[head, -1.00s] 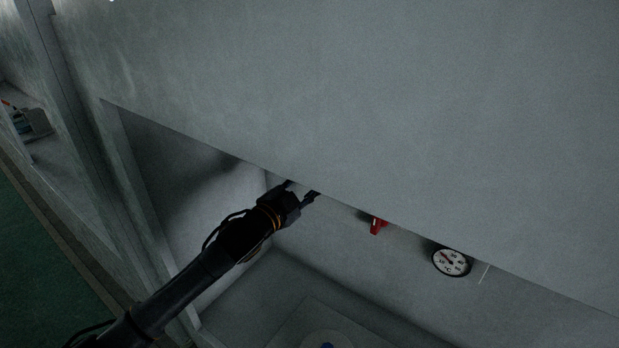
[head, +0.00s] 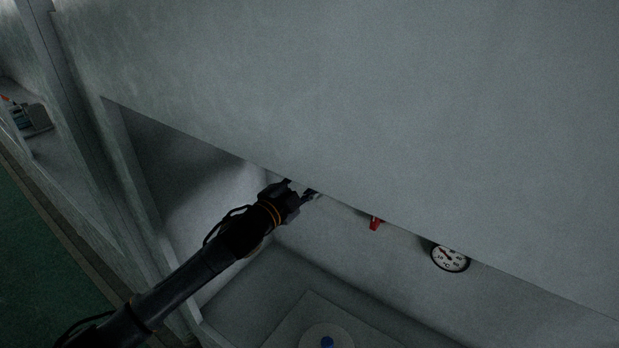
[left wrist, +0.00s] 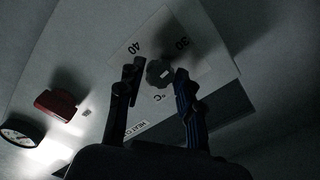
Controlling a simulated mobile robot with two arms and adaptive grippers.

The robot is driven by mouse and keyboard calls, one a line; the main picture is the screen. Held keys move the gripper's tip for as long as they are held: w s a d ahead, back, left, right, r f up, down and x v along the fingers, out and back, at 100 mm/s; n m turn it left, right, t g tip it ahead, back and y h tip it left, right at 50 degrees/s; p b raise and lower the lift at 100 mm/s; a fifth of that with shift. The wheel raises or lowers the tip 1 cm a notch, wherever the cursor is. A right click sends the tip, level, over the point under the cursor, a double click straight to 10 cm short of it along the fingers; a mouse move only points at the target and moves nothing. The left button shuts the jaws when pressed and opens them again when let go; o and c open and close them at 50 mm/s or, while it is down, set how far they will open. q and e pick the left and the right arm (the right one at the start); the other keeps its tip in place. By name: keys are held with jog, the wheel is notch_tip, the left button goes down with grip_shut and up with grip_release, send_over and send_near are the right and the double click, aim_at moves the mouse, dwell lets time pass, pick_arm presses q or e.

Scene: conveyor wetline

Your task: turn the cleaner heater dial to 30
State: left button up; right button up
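The heater dial (left wrist: 159,73) is a dark grey knob on a white plate (left wrist: 203,69) marked 40, 30 and °C in the left wrist view. A label partly reading "HEAT" sits below it, partly covered by a finger. My left gripper (left wrist: 155,82) is open, with one finger on each side of the knob; whether they touch it I cannot tell. In the head view my left gripper (head: 300,190) reaches under the panel edge, which hides the dial. My right gripper is not in view.
A large grey panel (head: 380,120) overhangs the bay, with its lower edge close above my left gripper. A red part (head: 375,223) and a round gauge (head: 450,257) are on the back wall. A blue-centred disc (head: 327,342) lies below.

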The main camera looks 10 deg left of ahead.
pick_arm(q)
jog(key=shift+o, duration=0.9)
jog(key=v, duration=1.2)
